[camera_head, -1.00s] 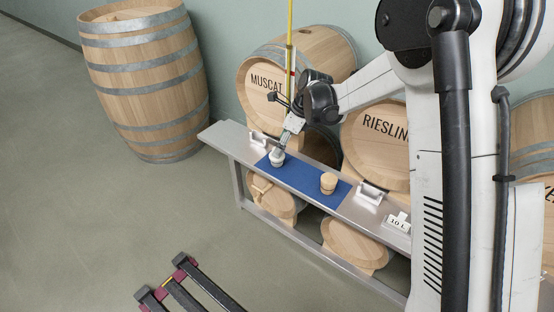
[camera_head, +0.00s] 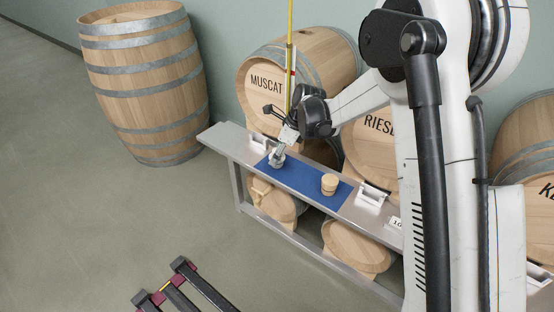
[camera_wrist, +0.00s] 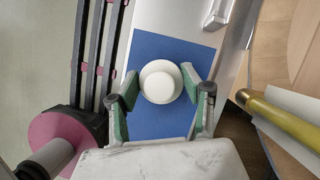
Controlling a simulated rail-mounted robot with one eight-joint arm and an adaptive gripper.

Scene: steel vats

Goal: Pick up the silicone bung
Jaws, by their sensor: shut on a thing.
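The silicone bung is white and round (camera_wrist: 160,82). It sits at the left end of the blue mat (camera_wrist: 150,48), and in the head view my gripper's fingers largely cover it. My gripper (camera_head: 277,159) reaches down onto it from above. In the wrist view my gripper's fingers (camera_wrist: 161,86) are on both sides of the bung and shut on it. I cannot tell whether the bung is clear of the mat. A tan bung (camera_head: 330,184), cork or wood in look, stands on the right part of the mat.
The mat lies on a narrow steel bench (camera_head: 225,139) with white handled items (camera_head: 373,194). Barrels marked MUSCAT (camera_head: 267,92) and RIESLING (camera_head: 367,150) stand close behind it. A yellow upright rod (camera_head: 289,40) rises close to my gripper. A large barrel (camera_head: 148,80) stands left.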

